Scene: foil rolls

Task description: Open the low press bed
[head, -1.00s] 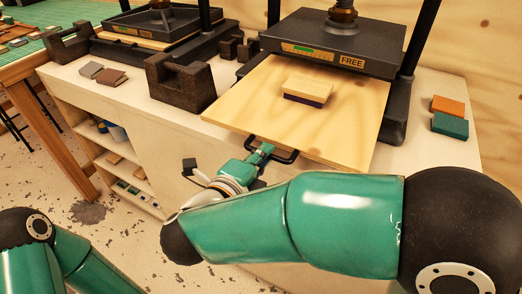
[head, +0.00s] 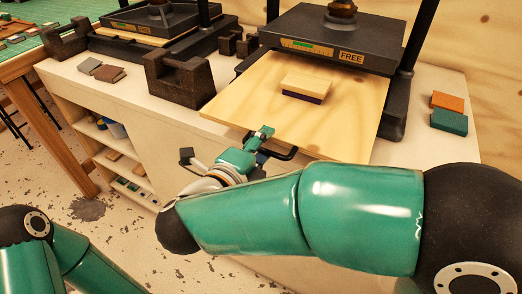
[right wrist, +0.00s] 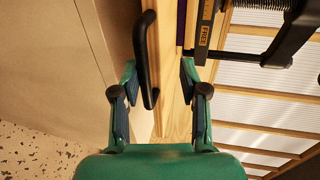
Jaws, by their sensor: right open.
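The right-hand press has a pale wooden bed (head: 235,95) slid well out toward me from under its black upper plate (head: 330,45), which is marked FREE. A black bar handle (head: 285,155) is on the bed's front edge. My right gripper (head: 262,138) is open at the left end of the handle. In the right wrist view its fingers (right wrist: 158,78) stand apart, with the handle (right wrist: 146,50) between them, nearer the left finger; I cannot tell if they touch. A small wood-topped block with a dark base (head: 305,87) lies on the bed. My left gripper is out of view.
A second press (head: 160,20) with its bed (head: 133,37) under the plate stands at the back left. A dark notched block (head: 180,85) sits left of the bed. Orange (head: 447,101) and green (head: 449,122) blocks lie right. Open shelves are below the counter.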

